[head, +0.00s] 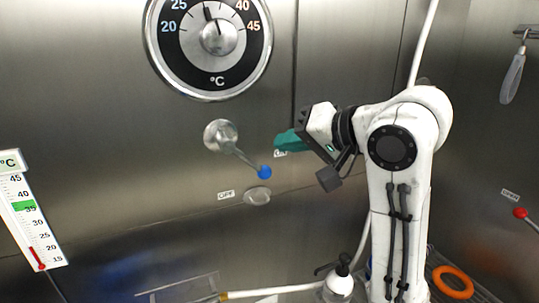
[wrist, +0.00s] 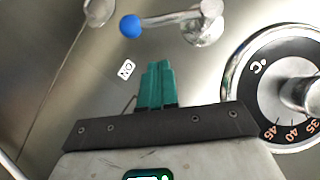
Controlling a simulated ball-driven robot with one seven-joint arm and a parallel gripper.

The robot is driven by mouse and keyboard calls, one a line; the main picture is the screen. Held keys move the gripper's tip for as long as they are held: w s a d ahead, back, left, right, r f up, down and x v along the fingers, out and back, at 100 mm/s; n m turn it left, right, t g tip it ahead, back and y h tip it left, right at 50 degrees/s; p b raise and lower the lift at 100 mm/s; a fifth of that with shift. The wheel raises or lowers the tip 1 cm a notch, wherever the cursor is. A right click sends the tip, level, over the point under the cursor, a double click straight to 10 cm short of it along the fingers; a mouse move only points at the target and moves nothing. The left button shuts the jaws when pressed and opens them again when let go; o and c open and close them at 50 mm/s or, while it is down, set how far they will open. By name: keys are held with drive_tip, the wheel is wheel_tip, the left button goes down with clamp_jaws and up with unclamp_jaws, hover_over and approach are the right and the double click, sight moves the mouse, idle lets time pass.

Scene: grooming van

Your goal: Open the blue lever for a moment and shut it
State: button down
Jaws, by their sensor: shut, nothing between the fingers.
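The blue lever is a metal rod with a blue ball knob (head: 264,172), on a round wall mount (head: 220,135). It slopes down to the right, its knob between the OFF label (head: 226,194) at lower left and the ON label (head: 280,153) at upper right. In the wrist view the blue knob (wrist: 131,26) is at the top, beyond the fingertips, with the ON label (wrist: 126,69) nearer. My gripper (head: 277,141), with teal fingers, is up and right of the knob, partly covering the ON label. The fingers (wrist: 157,66) are shut, empty and apart from the lever.
A large temperature dial (head: 208,60) is above the lever. A round metal fitting (head: 257,196) sits just below the knob. A thermometer (head: 32,220) is at left, a red-knobbed lever (head: 520,213) on the right wall. A bottle (head: 340,284) and orange ring (head: 453,281) are below.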

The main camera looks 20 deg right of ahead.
drive_tip(key=shift+w+a+f, duration=0.4)
drive_tip(key=shift+a+f, duration=0.4)
drive_tip(key=shift+w+a+f, duration=0.35)
drive_tip(key=shift+a+f, duration=0.4)
drive_tip(key=shift+a, duration=0.05)
drive_tip(key=shift+f, duration=0.1)
